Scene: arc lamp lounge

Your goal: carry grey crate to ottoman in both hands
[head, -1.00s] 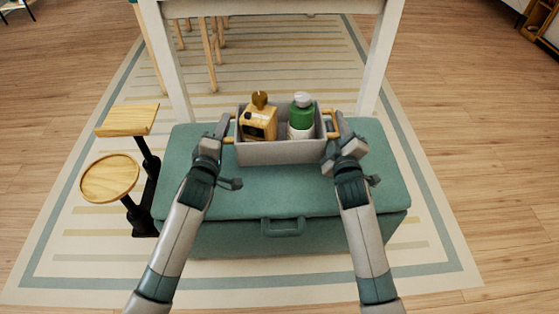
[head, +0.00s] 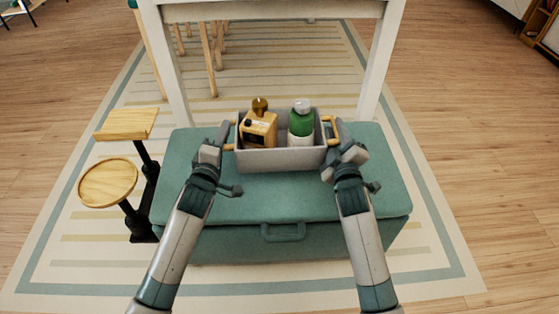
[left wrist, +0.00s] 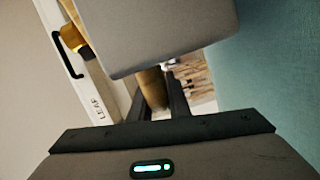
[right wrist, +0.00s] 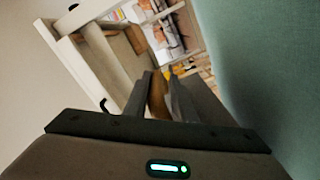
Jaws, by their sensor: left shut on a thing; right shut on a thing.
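The grey crate (head: 282,160) is level over the back half of the teal ottoman (head: 270,204) in the head view. It holds a yellow bottle with a brown top (head: 259,125) and a green-and-white bottle (head: 301,122). My left gripper (head: 229,133) is shut on the crate's left wooden handle, which shows between the fingers in the left wrist view (left wrist: 153,88). My right gripper (head: 335,133) is shut on the right wooden handle, also seen in the right wrist view (right wrist: 158,95). I cannot tell whether the crate's underside touches the ottoman.
A white table frame (head: 270,11) stands just behind the ottoman, with legs on both sides. A two-tier side stand with a square wooden top (head: 127,124) and a round wooden top (head: 107,183) is close on the left. A striped rug (head: 100,262) lies beneath.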

